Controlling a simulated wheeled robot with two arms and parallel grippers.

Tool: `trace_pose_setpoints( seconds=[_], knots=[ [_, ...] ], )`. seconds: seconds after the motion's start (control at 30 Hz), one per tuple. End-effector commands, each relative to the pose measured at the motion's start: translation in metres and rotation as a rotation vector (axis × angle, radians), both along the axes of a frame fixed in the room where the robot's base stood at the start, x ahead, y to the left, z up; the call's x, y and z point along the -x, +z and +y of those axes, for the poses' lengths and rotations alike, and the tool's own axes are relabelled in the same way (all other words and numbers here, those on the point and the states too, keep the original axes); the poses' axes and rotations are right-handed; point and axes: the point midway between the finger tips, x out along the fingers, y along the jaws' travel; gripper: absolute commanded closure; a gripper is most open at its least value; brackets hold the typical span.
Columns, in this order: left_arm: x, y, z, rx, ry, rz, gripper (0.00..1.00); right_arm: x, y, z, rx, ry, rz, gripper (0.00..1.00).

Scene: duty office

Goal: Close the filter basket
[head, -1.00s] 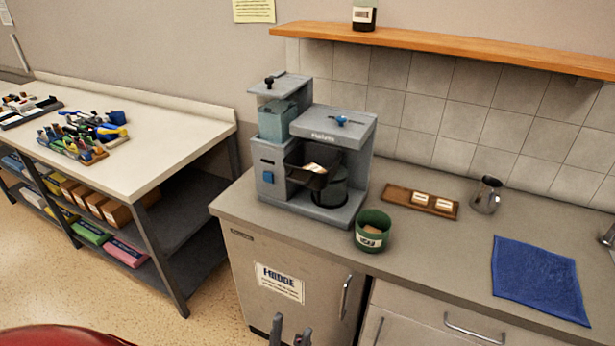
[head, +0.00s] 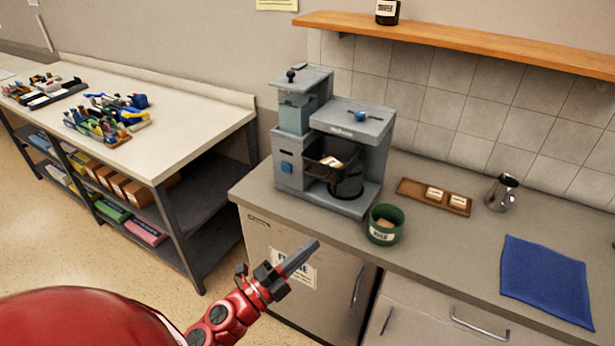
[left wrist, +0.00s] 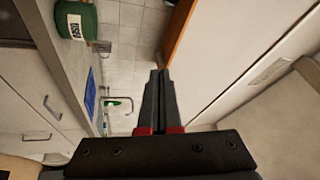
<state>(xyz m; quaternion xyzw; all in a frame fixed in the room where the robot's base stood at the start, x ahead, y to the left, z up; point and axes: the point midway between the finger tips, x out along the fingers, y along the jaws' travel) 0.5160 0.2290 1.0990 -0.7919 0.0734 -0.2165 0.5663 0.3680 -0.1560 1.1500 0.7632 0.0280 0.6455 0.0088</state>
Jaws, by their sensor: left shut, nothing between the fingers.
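The grey coffee machine (head: 350,130) stands on the counter. Its dark filter basket (head: 328,165) sticks out at the front under the top, with something pale and brown in it. A dark carafe (head: 347,186) stands below the basket. My left gripper (head: 313,244) is shut and empty, in front of the counter edge and below the machine, apart from it. Its closed fingers (left wrist: 158,88) also show in the left wrist view, with nothing between them. My right gripper is not in view.
A green tin (head: 385,226) stands on the counter close in front of the machine. A wooden tray (head: 410,190), a metal jug (head: 502,191) and a blue cloth (head: 545,280) lie further right. A wooden shelf (head: 470,46) runs above. A workbench (head: 180,125) stands at the left.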

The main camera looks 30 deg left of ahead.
Motion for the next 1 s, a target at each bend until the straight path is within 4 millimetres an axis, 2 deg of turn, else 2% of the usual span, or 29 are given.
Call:
trace_pose_setpoints(
  seconds=[0.03, 0.1, 0.2, 0.27, 0.43, 0.57, 1.0],
  knots=[
    [-0.001, 0.008, 0.022, -0.084, 0.099, 0.018, 1.0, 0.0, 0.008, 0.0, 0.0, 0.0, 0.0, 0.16],
    [-0.002, 0.013, 0.048, -0.172, 0.219, 0.034, 1.0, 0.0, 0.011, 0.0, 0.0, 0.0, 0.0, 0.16],
    [0.001, 0.022, 0.071, -0.252, 0.326, 0.035, 1.0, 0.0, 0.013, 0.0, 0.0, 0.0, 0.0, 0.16],
    [0.002, 0.025, 0.079, -0.277, 0.364, 0.034, 1.0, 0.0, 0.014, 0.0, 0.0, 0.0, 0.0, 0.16],
    [-0.004, 0.027, 0.081, -0.291, 0.38, 0.032, 1.0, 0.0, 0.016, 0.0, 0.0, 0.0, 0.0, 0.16],
    [-0.018, 0.03, 0.08, -0.289, 0.377, 0.032, 1.0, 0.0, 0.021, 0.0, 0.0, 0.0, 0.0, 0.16],
    [-0.086, 0.045, 0.076, -0.286, 0.378, 0.031, 1.0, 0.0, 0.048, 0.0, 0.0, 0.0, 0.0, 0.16]
  ],
)
